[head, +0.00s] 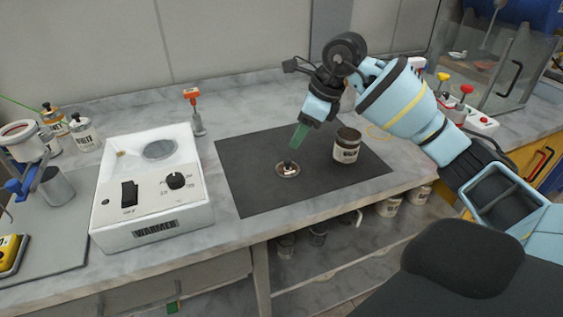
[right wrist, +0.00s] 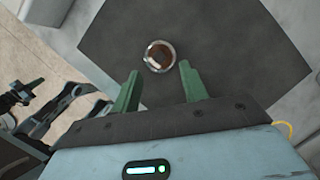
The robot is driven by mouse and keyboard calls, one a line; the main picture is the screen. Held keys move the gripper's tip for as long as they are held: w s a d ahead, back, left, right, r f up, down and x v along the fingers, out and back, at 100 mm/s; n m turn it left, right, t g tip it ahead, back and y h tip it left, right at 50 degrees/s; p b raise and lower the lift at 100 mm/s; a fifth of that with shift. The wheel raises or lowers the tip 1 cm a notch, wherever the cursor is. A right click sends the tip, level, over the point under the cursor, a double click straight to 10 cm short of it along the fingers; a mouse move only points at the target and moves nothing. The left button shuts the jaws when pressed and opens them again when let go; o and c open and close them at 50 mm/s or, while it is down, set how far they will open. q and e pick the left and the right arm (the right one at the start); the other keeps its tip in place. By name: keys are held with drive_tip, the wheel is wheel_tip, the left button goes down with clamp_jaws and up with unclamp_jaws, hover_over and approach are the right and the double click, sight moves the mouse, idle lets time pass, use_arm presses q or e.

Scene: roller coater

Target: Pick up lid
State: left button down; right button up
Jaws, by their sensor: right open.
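The lid (head: 288,170) is a small round disc with a silver rim, a brown middle and a dark knob. It lies on the dark mat, and also shows in the right wrist view (right wrist: 159,57). My right gripper (head: 298,138) is open and empty, pointing down above the lid, apart from it. In the right wrist view the lid appears just beyond the gap between the green fingers (right wrist: 158,80). A brown jar with a white label (head: 347,148) stands upright on the mat to the right. Green fingertips of my left gripper (right wrist: 25,95) show at that view's left edge, low in detail.
The dark mat (head: 245,180) is otherwise clear. A white warmer box (head: 150,225) stands to its left, with an orange-topped tool (head: 194,105) behind. Several labelled jars and a blue stand are farther left. A clear-walled tank (head: 490,75) stands at the back right.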

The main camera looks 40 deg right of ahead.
sight(288, 160)
drive_tip(key=shift+x, duration=1)
drive_tip(key=shift+a+f, duration=0.1)
drive_tip(key=shift+f, duration=0.4)
drive_tip(key=x, duration=0.4)
drive_tip(key=shift+s+f, duration=0.15)
drive_tip(key=shift+s, duration=0.1)
drive_tip(key=shift+w+a+f, duration=0.1)
drive_tip(key=shift+w+f, duration=0.05)
drive_tip(key=shift+f, duration=0.2)
use_arm(q)
drive_tip(key=shift+r, duration=0.2)
drive_tip(key=shift+s, duration=0.15)
use_arm(e)
clamp_jaws()
